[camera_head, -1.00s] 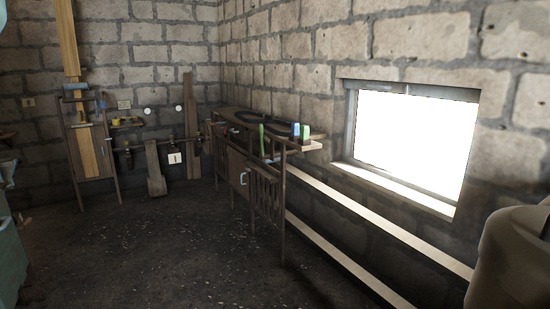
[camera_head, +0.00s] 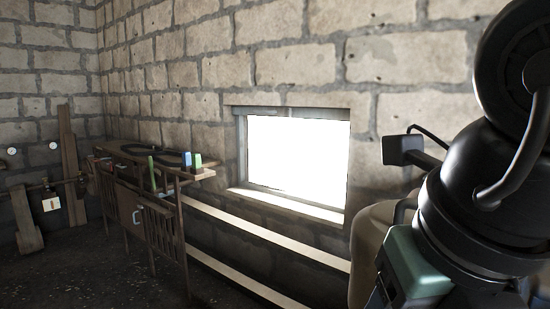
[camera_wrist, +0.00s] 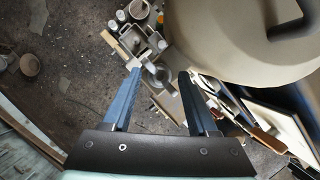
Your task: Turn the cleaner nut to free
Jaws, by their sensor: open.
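My gripper (camera_wrist: 159,72) shows in the wrist view, pointing away from the camera. Its two bluish fingers are apart, with nothing held between them. I cannot pick out the cleaner nut in either current view. A large black rounded assembly (camera_head: 480,190) with curved pipes and a green block fills the right of the head view; I cannot tell whether the nut is on it. My gripper is not seen in the head view.
A beige rounded body (camera_wrist: 235,35) fills the wrist view's upper right. Beyond the fingertips is a cluttered tray with small cans (camera_wrist: 138,10). In the head view, a wooden bench (camera_head: 135,205) stands by the brick wall, left of a bright window (camera_head: 297,165). Dark floor lies at lower left.

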